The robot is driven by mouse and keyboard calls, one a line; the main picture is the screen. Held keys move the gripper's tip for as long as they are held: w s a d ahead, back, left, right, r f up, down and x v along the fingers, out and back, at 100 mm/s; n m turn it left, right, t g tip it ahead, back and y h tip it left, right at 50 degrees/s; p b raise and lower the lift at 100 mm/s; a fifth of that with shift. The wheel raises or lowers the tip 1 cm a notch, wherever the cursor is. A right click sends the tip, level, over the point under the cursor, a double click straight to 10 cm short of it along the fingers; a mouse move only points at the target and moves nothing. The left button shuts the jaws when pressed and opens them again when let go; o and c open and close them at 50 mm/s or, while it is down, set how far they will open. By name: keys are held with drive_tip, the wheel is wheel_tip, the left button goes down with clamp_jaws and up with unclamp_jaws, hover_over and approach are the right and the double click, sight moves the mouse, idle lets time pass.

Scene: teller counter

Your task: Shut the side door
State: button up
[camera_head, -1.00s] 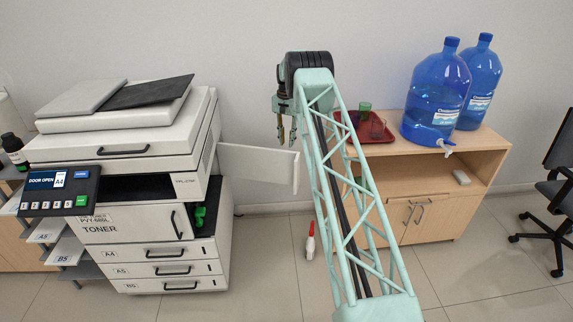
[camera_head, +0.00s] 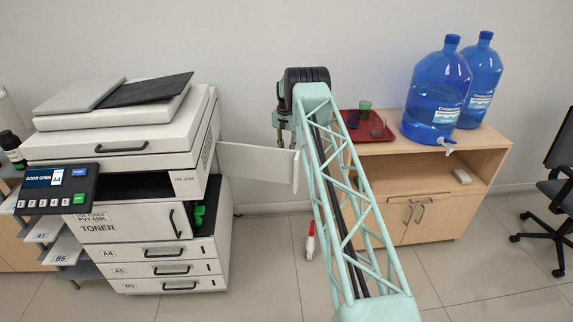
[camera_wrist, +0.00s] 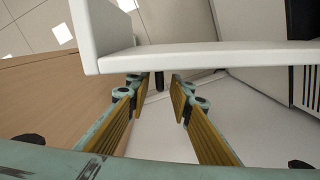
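The side door (camera_head: 258,167) is a white panel that stands open, sticking out to the right from the printer's (camera_head: 140,165) right side. In the wrist view the door (camera_wrist: 205,57) is a pale slab crossing above the fingertips. My gripper (camera_head: 285,140) is at the door's far side, near its free right end; its fingertips are partly hidden by the door's top edge. In the wrist view my gripper (camera_wrist: 157,85) is open, with an empty gap between the fingers. The fingertips look very close to the door; I cannot tell whether they touch it.
The printer's screen (camera_head: 45,179) reads "DOOR OPEN". A wooden cabinet (camera_head: 400,195) stands at right with a red tray (camera_head: 350,133), cups and blue water bottles (camera_head: 437,95). The wall is close behind the door.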

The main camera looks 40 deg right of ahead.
drive_tip(key=shift+f+b, duration=0.4)
drive_tip(key=shift+f, duration=2.2)
drive_tip(key=shift+c, duration=0.2)
clamp_jaws()
